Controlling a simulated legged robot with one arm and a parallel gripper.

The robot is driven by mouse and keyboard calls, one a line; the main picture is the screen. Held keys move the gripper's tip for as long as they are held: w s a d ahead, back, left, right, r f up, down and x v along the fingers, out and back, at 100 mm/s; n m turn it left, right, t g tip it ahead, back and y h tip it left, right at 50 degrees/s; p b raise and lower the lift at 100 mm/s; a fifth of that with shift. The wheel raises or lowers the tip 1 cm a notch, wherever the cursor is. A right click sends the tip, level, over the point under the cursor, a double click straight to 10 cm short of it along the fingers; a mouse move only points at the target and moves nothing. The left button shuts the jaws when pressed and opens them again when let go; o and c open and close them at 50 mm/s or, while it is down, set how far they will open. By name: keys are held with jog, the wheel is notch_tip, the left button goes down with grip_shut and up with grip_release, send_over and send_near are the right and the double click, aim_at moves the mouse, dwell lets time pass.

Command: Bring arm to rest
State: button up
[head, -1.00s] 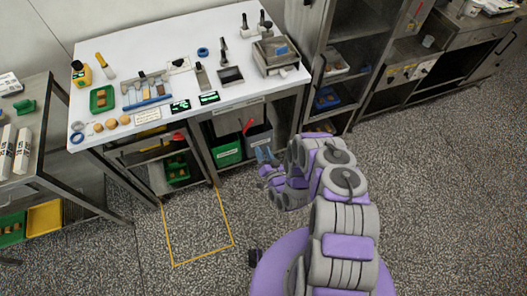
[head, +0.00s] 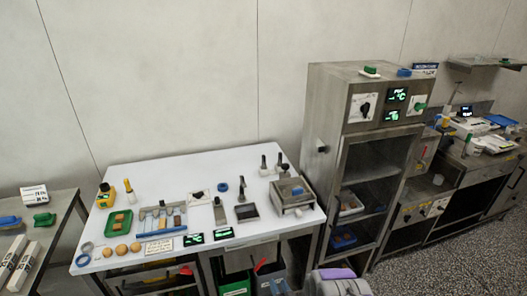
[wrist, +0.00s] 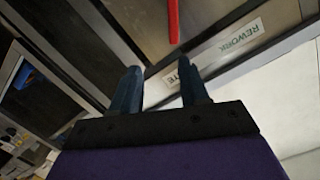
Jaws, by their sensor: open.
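My gripper (wrist: 160,92) shows in the wrist view with its two dark blue fingers apart and nothing between them. Past the fingertips are a labelled bin front reading "REWORK" (wrist: 240,38) and a red handle (wrist: 173,20). In the head view only a grey and purple part of my arm shows at the bottom edge; the gripper itself is not clearly seen there.
A white-topped table (head: 150,180) holds a green tray (head: 119,222), a tool rack and a metal box (head: 292,195). A green bin (head: 236,284) stands beneath it. A tall steel cabinet (head: 330,110) stands right of the table. Open speckled floor (head: 440,262) lies at lower right.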

jog(key=w+d+r+n+g+h, duration=0.1)
jog(key=w+d+r+g+h, duration=0.1)
jog(key=w+d+r, duration=0.3)
jog(key=w+d+r+n+g+h, duration=0.1)
jog(key=d+r+g, duration=0.2)
jog(key=r, duration=0.4)
jog(key=s+d+r+g+h, duration=0.1)
jog(key=s+d+r+g, duration=0.1)
jog(key=s+r, duration=0.35)
jog(key=s+d+r+g+h, duration=0.2)
jog(key=d+r, duration=0.1)
jog(key=r, duration=0.6)
jog(key=s+a+r+g, duration=0.1)
jog(key=s+r, duration=0.5)
jog(key=s, duration=0.8)
jog(key=s+a+r+g, duration=0.2)
jog(key=s+r+g, duration=0.2)
jog(key=s, duration=1)
jog(key=s+a+r+g+y, duration=0.1)
jog(key=s+a+r+g, duration=0.1)
jog(key=s+r, duration=0.7)
jog(key=s+g, duration=0.1)
jog(key=s, duration=0.4)
jog(key=shift+a+r, duration=0.25)
jog(key=shift+r, duration=0.1)
